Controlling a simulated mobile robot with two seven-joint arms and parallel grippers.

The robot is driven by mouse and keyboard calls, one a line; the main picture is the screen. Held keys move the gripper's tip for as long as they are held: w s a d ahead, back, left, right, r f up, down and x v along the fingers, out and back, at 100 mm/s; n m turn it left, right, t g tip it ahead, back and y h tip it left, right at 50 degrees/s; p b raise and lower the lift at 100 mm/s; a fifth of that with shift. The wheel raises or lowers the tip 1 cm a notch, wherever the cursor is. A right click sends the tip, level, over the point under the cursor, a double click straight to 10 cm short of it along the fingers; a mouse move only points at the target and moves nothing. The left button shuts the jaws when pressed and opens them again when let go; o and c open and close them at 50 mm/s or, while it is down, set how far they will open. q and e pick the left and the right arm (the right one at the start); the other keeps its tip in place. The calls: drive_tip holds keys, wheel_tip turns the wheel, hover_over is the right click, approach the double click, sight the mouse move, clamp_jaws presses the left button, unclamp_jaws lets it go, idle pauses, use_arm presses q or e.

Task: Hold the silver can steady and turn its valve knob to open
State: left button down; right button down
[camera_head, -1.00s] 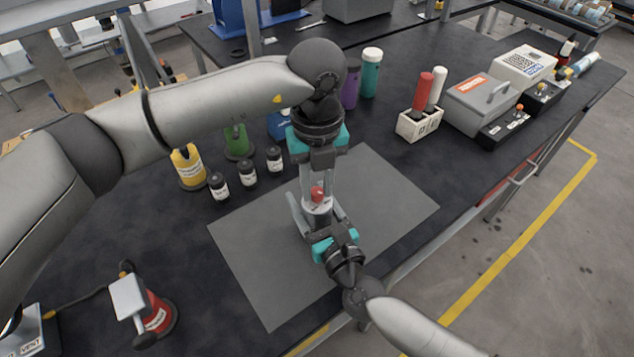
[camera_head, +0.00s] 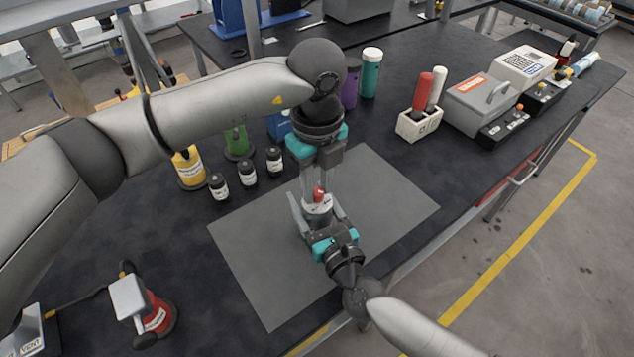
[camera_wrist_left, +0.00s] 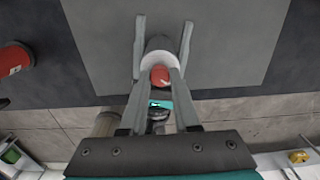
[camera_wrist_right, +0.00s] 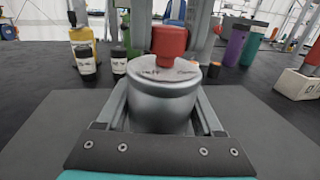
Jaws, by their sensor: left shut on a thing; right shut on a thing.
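The silver can (camera_wrist_right: 162,105) stands upright on a grey mat, its red valve knob (camera_wrist_right: 168,42) on top. The can (camera_head: 317,209) and knob (camera_head: 319,194) are small in the head view. My right gripper (camera_head: 320,212) is shut on the can, a finger along each side. My left gripper (camera_head: 318,188) points down from above and is shut on the knob. The knob also shows between its fingers in the left wrist view (camera_wrist_left: 160,76). The marks on the can's top are too small to read.
The grey mat (camera_head: 256,270) is otherwise clear. Several black-capped jars (camera_head: 248,173) and a yellow bottle (camera_head: 188,168) stand left of it. A red canister (camera_head: 156,314) is at lower left. A white holder (camera_head: 418,126) with red and white cylinders stands at right.

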sight(317, 191)
use_arm(q)
drive_tip(key=shift+w+r, duration=0.1)
drive_tip(key=c, duration=0.6)
unclamp_jaws()
wheel_tip(317, 191, up, 12)
drive_tip(key=shift+f, duration=0.1)
use_arm(e)
drive_tip(key=shift+c, duration=1.7)
unclamp_jaws()
drive_tip(key=o, duration=0.3)
drive_tip(key=shift+o, duration=0.2)
drive_tip(key=shift+f, duration=0.1)
